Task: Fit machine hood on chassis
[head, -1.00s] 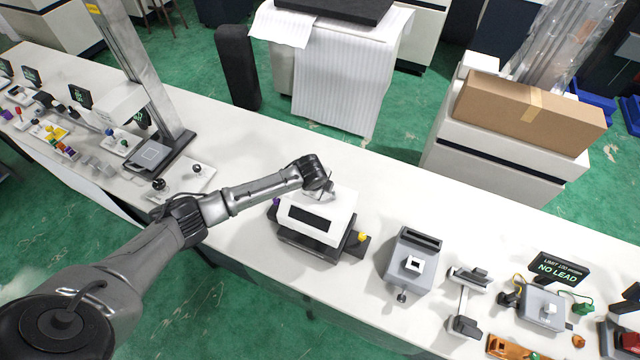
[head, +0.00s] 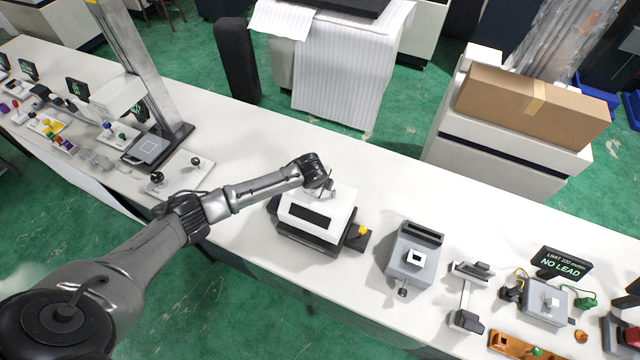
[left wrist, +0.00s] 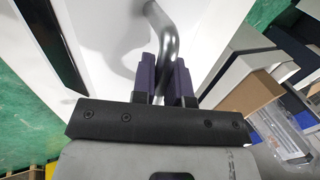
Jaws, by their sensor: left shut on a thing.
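The white machine hood (head: 338,203), a box with a dark rectangular window, sits over the dark chassis (head: 305,240) on the bench. Whether it is fully seated I cannot tell. A yellow part (head: 362,230) shows at the chassis's right side. My left gripper (head: 323,187) is at the hood's back edge. In the left wrist view its dark fingers (left wrist: 164,78) are shut on the grey curved handle (left wrist: 160,25), with the white hood surface (left wrist: 105,40) beyond. My right gripper is in neither view.
A grey device (head: 412,262) with a white square stands to the right of the chassis, then a small clamp-like stand (head: 466,295) and a NO LEAD sign (head: 562,264). A post stand (head: 150,148) and a white plate with black knobs (head: 185,178) are at left. The bench behind the hood is clear.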

